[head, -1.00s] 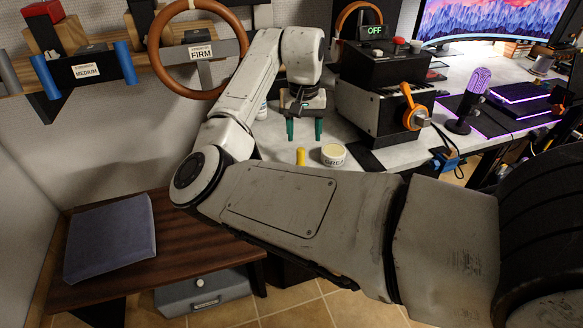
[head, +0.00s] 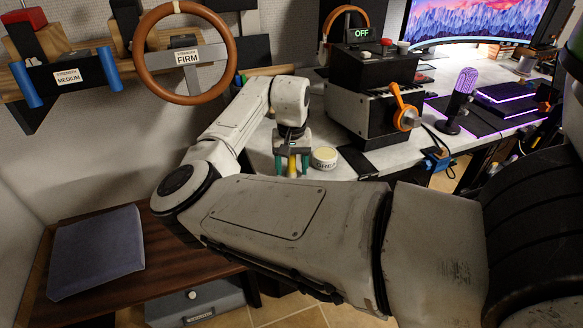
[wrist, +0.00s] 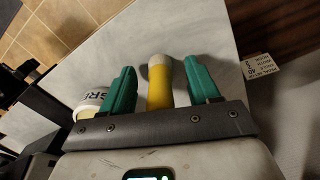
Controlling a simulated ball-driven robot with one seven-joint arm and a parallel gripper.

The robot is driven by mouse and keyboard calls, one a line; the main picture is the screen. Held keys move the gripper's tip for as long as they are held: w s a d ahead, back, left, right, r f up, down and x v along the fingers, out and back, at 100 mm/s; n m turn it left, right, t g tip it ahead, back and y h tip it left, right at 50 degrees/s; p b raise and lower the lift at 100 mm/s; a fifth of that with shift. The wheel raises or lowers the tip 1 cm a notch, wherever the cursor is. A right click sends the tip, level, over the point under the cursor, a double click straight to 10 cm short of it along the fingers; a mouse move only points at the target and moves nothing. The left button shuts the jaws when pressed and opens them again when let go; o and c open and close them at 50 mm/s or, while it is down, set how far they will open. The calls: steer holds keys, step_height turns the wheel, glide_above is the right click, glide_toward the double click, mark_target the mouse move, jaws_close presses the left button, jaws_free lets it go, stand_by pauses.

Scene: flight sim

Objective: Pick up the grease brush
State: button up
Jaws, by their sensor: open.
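The grease brush shows as a yellow handle (head: 292,168) with a pale end, on the light desk top. In the wrist view the brush (wrist: 160,88) lies between my two green fingers, with a gap on each side. My gripper (head: 291,164) is open and straddles it; it also shows in the wrist view (wrist: 160,66). My forearm hides the near part of the brush in the head view. I cannot tell how high the fingers are above the desk.
A white grease tub (head: 325,157) stands just right of my gripper. A black control box (head: 372,105) with an orange lever is behind it to the right. A steering wheel (head: 150,55) hangs at left. A wooden bench (head: 170,262) with a grey cushion (head: 97,252) is at lower left.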

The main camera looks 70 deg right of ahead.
steer(key=shift+f, duration=0.35)
steer(key=shift+c, duration=0.2)
jaws_close()
steer(key=shift+r, duration=0.15)
